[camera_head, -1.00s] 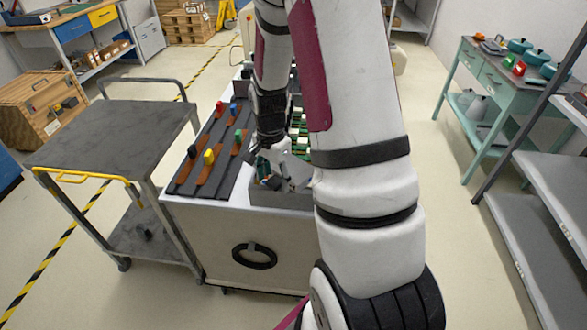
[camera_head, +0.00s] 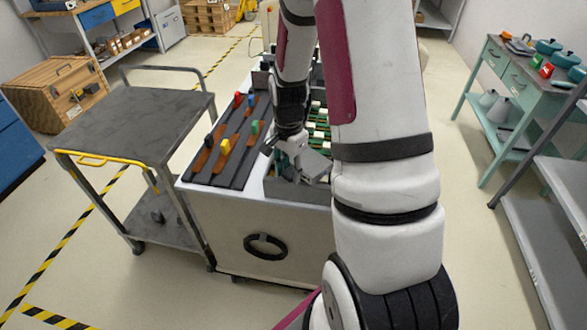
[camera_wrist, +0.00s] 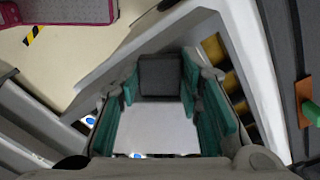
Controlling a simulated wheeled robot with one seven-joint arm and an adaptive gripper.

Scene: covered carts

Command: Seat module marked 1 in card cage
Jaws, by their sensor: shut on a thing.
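My gripper (camera_head: 292,160) hangs over the near end of the card cage (camera_head: 294,191), a grey open box on the cart with green boards and pale blocks in it. In the wrist view my gripper (camera_wrist: 163,100) has its teal pads closed on a dark grey block, which I take as the module (camera_wrist: 160,75). A pale flat face with blue spots lies below the block; I cannot tell whether it is part of the module. No number is legible. My arm and fingers hide much of the cage, and I cannot tell whether the module touches it.
Left of the cage, dark strips (camera_head: 217,172) on the white cart (camera_head: 230,215) carry brown pieces with coloured knobs. A grey trolley (camera_head: 140,115) stands close on the left. A teal bench (camera_head: 500,85) and grey shelves (camera_head: 555,190) stand right, with open floor between.

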